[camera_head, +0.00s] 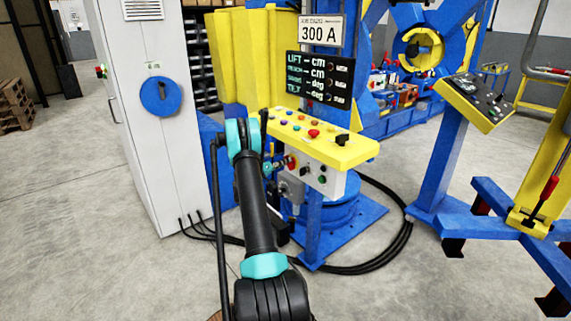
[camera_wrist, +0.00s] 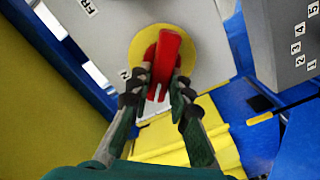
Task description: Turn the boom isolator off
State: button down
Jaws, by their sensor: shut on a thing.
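The boom isolator shows in the wrist view as a red handle (camera_wrist: 168,50) on a round yellow disc (camera_wrist: 142,48), set in a light grey panel. My gripper (camera_wrist: 164,84) is shut on the red handle, one finger on each side of it. Part of a label, an "N", shows left of the disc; the rest of it is hidden. In the head view the red and yellow isolator (camera_head: 291,162) sits on the left side of the pedestal box. My arm hides most of my gripper there.
A yellow-topped control box (camera_head: 330,147) with several buttons is above and right of the isolator. A white cabinet (camera_head: 150,110) with a blue disc stands to the left. Cables (camera_head: 375,262) loop on the floor. In the wrist view a grey numbered part (camera_wrist: 290,40) is at right.

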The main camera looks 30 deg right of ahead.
jog(key=shift+w+a+f+n, duration=0.1)
jog(key=shift+f+n, duration=0.1)
jog(key=shift+n, duration=1.9)
jog(key=shift+w+f+n, duration=0.1)
jog(key=shift+f+n, duration=0.1)
jog(key=shift+n, duration=1.9)
jog(key=c, duration=1.4)
grip_release()
jog(key=shift+a, duration=0.1)
jog(key=s+a, duration=0.1)
jog(key=a, duration=1)
jog(key=shift+a, duration=0.35)
